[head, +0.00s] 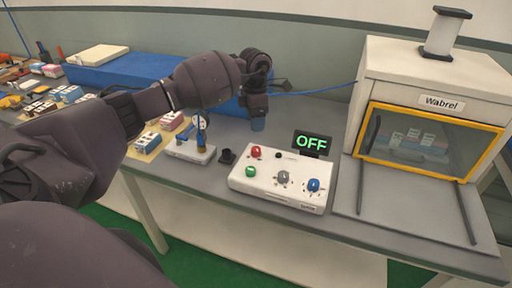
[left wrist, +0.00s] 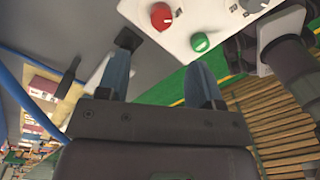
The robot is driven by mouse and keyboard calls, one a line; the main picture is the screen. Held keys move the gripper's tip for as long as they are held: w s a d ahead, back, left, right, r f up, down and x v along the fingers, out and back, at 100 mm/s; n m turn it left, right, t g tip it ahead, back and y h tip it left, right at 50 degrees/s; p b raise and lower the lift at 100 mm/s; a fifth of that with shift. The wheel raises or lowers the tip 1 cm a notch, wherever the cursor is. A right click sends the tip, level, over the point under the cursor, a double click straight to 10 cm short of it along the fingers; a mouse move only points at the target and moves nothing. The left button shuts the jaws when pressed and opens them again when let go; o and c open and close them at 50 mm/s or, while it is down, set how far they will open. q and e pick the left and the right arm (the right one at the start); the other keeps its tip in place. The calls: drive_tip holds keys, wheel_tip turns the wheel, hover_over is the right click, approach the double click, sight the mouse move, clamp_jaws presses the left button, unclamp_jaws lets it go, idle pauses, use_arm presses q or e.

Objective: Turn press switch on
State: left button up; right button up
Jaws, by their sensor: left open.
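The white control box (head: 262,187) sits on the grey table. It carries a red button (head: 256,152), a green button (head: 250,172), a grey knob (head: 283,177) and a blue button (head: 313,185). A display (head: 312,143) behind it reads OFF in green. My left gripper (head: 258,123) points down above the table, behind and left of the box. In the left wrist view its blue fingers (left wrist: 158,62) are apart, with nothing between them. The red button (left wrist: 161,16) and green button (left wrist: 201,42) lie ahead of the fingers. My right gripper is not visible.
The press labelled Wabrel (head: 412,95) stands at right, its yellow-framed window (head: 430,135) showing boxes inside. A small black stand (head: 227,157) and a device with a blue part (head: 190,150) are left of the control box. A blue case (head: 125,72) and small boxes lie further left.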

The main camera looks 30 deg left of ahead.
sight(256, 148)
use_arm(q)
drive_tip(key=f, duration=1)
drive_tip(key=shift+s+d+f, duration=0.15)
drive_tip(key=shift+d+f, duration=0.05)
drive_tip(key=c, duration=0.9)
